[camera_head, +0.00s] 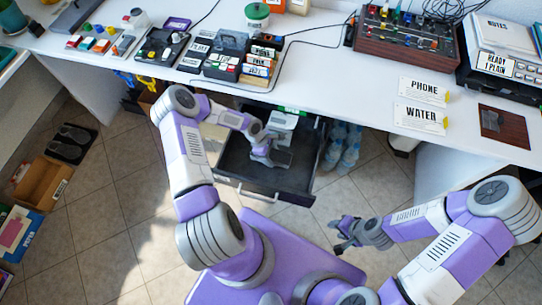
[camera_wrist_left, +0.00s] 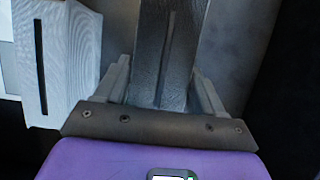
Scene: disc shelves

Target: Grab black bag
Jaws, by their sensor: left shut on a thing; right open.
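A dark grey-black, box-like bag (camera_wrist_left: 168,45) with a fabric-like texture and a narrow slot stands between my left gripper's fingers in the left wrist view. My left gripper (camera_head: 270,153) is shut on this bag (camera_head: 283,158), inside the open drawer in the head view. The bag's far end is cut off in the wrist view. My right gripper (camera_head: 347,232) is open and empty, low in front of the desk, well apart from the drawer.
The dark drawer (camera_head: 235,165) is pulled out under the white desk (camera_head: 340,80). A whitish slotted object (camera_wrist_left: 60,60) lies left of the held bag in the wrist view. Bottles (camera_head: 343,145) stand right of the drawer. Labelled boxes and electronics crowd the desktop.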

